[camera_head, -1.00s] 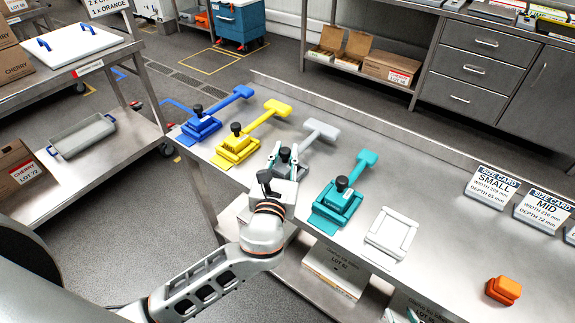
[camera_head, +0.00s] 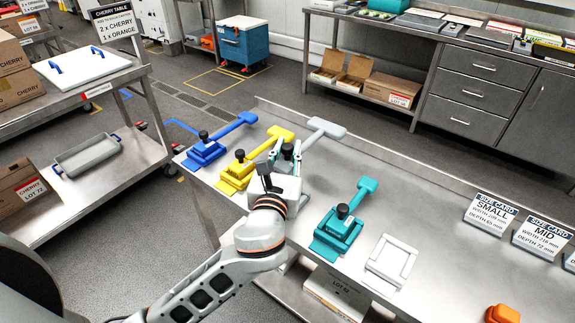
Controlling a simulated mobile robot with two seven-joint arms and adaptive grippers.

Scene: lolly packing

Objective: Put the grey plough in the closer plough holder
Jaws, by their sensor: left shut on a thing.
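The grey plough (camera_head: 327,127) shows mainly by its pale paddle-shaped handle, which points to the upper right; my gripper and wrist hide most of its body. My left gripper (camera_head: 284,155) is shut on it, between the yellow and teal ploughs. The plough appears held above the steel table. A white rectangular frame (camera_head: 375,270), which looks like an empty plough holder, lies on the table right of the teal plough. I cannot tell whether it is the closer holder. My right gripper is not in view.
A blue plough (camera_head: 207,153) and a yellow plough (camera_head: 237,173) stand to the left; a teal plough (camera_head: 338,232) stands to the right of my gripper. Size cards (camera_head: 490,216) stand farther right, and an orange block (camera_head: 503,314) is at the bottom edge. The table's middle right is clear.

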